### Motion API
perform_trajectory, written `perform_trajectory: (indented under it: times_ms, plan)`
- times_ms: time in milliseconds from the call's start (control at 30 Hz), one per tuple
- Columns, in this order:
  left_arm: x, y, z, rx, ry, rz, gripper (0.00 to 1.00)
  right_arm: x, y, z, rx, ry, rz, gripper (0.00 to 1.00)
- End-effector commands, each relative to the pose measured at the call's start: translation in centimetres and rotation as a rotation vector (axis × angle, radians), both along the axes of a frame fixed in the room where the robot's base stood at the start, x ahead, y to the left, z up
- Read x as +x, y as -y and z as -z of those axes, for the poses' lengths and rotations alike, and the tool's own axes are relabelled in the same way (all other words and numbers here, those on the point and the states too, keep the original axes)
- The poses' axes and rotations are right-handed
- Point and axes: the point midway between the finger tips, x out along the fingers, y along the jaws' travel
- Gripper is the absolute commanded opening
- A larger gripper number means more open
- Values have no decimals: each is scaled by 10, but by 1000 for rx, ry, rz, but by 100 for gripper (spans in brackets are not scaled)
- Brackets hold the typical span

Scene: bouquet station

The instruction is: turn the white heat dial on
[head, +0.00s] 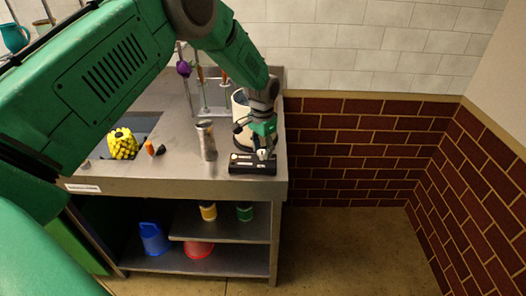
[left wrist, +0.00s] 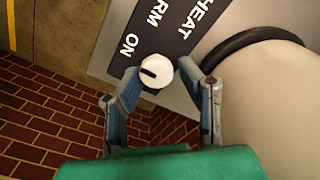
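The white heat dial (left wrist: 160,83) is a small round knob with a dark pointer mark on its left side in the left wrist view. It sits on a dark panel (left wrist: 170,40) lettered "HEAT", "ON" and a partly cut-off word ending in "RM". The panel (head: 245,168) is at the counter's front right corner in the head view. My left gripper (left wrist: 158,72) is open, with one fingertip on each side of the dial. I cannot tell whether they touch it. It also shows over the panel in the head view (head: 263,151). My right gripper is not in view.
A cream round vessel (left wrist: 265,105) with a dark ring stands beside the panel; it is partly hidden behind my arm in the head view (head: 239,103). A grey cylinder (head: 207,143) stands left of the panel. The metal counter (head: 180,178) ends just right of the panel.

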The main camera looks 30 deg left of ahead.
Motion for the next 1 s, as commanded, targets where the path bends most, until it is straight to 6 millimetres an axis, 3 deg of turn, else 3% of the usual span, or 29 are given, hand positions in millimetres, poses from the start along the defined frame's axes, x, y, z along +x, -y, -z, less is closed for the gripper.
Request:
perform_trajectory:
  times_ms: [433, 800, 1000]
  plan:
    - [-1, 1, -6, -2, -5, -1, 48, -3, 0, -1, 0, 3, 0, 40]
    - [0, 0, -78, -1, -2, -1, 48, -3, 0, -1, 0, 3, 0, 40]
    - [1, -1, -108, -1, -2, -1, 48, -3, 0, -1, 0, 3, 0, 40]
